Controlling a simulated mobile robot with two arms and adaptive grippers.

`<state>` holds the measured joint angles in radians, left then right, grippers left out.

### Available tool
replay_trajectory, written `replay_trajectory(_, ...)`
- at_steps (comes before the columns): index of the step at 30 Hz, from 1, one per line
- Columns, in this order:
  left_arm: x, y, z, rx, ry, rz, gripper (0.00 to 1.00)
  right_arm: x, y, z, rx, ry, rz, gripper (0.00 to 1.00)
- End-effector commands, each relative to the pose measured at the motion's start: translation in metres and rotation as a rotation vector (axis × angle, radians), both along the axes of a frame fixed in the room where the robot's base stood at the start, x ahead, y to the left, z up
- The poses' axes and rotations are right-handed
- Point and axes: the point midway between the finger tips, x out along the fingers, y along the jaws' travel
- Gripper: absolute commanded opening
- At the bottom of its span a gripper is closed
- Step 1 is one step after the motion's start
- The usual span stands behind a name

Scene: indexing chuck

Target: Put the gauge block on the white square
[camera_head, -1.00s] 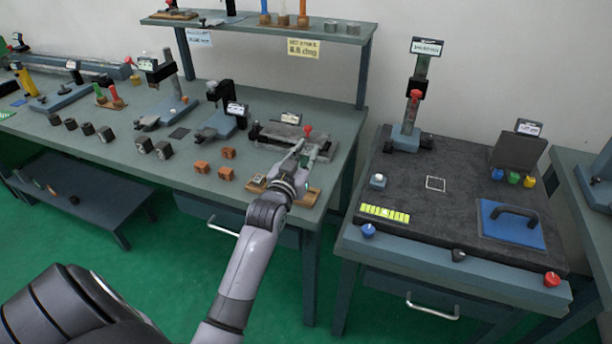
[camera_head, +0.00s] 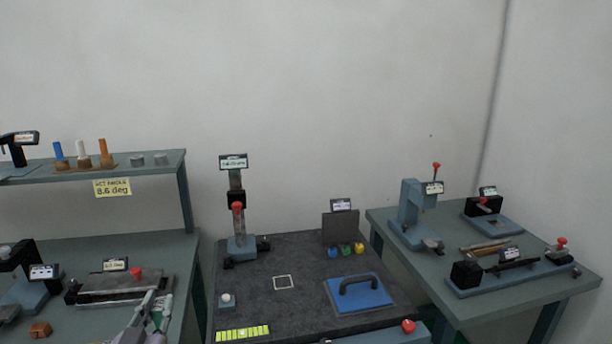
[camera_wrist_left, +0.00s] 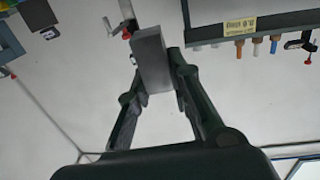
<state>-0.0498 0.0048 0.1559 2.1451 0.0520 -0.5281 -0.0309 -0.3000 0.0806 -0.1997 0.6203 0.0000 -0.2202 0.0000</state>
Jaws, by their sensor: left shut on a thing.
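In the left wrist view, my left gripper (camera_wrist_left: 158,78) is shut on a grey rectangular block (camera_wrist_left: 150,50), which I take as the gauge block. It sticks out past the fingertips. In the head view, my left gripper (camera_head: 155,310) is at the lower left, by the left bench's right end; the block cannot be made out clearly there. The white square (camera_head: 283,282) is an outline on the dark top of the middle table, right of the gripper. Nothing stands on it. My right gripper is not in view.
On the middle table (camera_head: 255,308), a stand with a red knob (camera_head: 238,208) rises behind the square. A blue plate with a dark handle (camera_head: 358,295) lies to its right, a small white-topped button (camera_head: 226,299) to its left. The surface around the square is clear.

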Motion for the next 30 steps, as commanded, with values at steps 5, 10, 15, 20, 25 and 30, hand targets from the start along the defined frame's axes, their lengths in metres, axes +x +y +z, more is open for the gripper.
replay_trajectory(5, -0.051, -0.059, -0.024, -0.003, 0.003, -0.075, 0.00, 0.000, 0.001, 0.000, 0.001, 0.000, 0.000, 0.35)
replay_trajectory(10, -0.087, -0.093, -0.027, -0.003, -0.003, -0.113, 0.00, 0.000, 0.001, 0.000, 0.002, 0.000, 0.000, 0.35)
replay_trajectory(15, -0.105, -0.107, -0.026, -0.001, -0.005, -0.127, 0.00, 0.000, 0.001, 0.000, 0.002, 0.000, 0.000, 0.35)
replay_trajectory(20, -0.108, -0.110, -0.025, 0.001, -0.006, -0.130, 0.00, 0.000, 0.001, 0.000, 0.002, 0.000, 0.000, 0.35)
replay_trajectory(25, -0.100, -0.105, -0.025, 0.004, -0.008, -0.125, 0.00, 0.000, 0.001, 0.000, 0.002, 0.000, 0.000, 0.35)
replay_trajectory(30, -0.066, -0.076, -0.022, 0.006, -0.012, -0.095, 0.00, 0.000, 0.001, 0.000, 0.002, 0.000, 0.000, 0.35)
